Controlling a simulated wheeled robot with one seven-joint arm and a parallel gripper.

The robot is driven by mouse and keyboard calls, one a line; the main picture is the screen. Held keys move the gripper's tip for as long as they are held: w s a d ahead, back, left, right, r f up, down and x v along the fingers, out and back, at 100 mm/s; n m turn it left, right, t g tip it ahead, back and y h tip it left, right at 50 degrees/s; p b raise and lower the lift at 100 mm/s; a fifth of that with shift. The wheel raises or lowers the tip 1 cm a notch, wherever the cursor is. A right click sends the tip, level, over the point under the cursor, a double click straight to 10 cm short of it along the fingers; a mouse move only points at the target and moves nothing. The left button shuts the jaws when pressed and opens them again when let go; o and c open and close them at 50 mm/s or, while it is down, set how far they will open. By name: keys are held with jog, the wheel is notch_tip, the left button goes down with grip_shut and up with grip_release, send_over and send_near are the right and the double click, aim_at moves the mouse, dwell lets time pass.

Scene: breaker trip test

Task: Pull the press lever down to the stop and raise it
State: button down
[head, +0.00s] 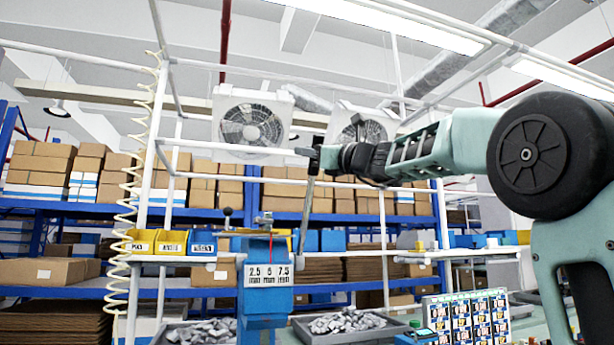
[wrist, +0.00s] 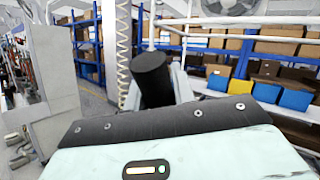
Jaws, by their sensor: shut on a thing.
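The blue press (head: 262,300) stands in the lower middle of the head view, with a label reading 2.5, 5 and 7.5 mm and a red line above it. Its grey lever (head: 307,208) rises from the press's right side, nearly upright with its top leaning slightly right. My gripper (head: 314,158) is shut on the lever's top end, high above the press. In the wrist view the lever's black grip (wrist: 153,80) stands at my gripper (wrist: 158,98). The fingers are partly hidden there, and the press body is not seen.
Grey trays of metal parts (head: 345,322) flank the press. Yellow and blue bins (head: 170,242) stand behind it on the left. A white frame post (head: 152,150) with a coiled hose rises at left. A panel of displays (head: 468,318) stands at right. Space around the lever looks open.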

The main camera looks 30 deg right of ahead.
jog(key=s+a+f+n+y+b, duration=0.2)
jog(key=s+f+n+y+b, duration=0.3)
jog(key=b, duration=1.2)
jog(key=s+a+f+n+t+y+b, duration=0.1)
jog(key=s+f+n+y+b, duration=0.4)
jog(key=b, duration=1.2)
jog(key=s+a+f, duration=0.1)
jog(key=s+f, duration=0.2)
jog(key=f, duration=0.2)
jog(key=shift+n, duration=0.4)
jog(key=shift+b, duration=0.3)
jog(key=c, duration=1.2)
grip_release()
jog(key=shift+o, duration=0.2)
jog(key=shift+s+d+f, duration=0.1)
jog(key=b+v, duration=0.2)
jog(key=v, duration=1.5)
jog(key=shift+b, duration=0.4)
jog(key=shift+d+f, duration=0.1)
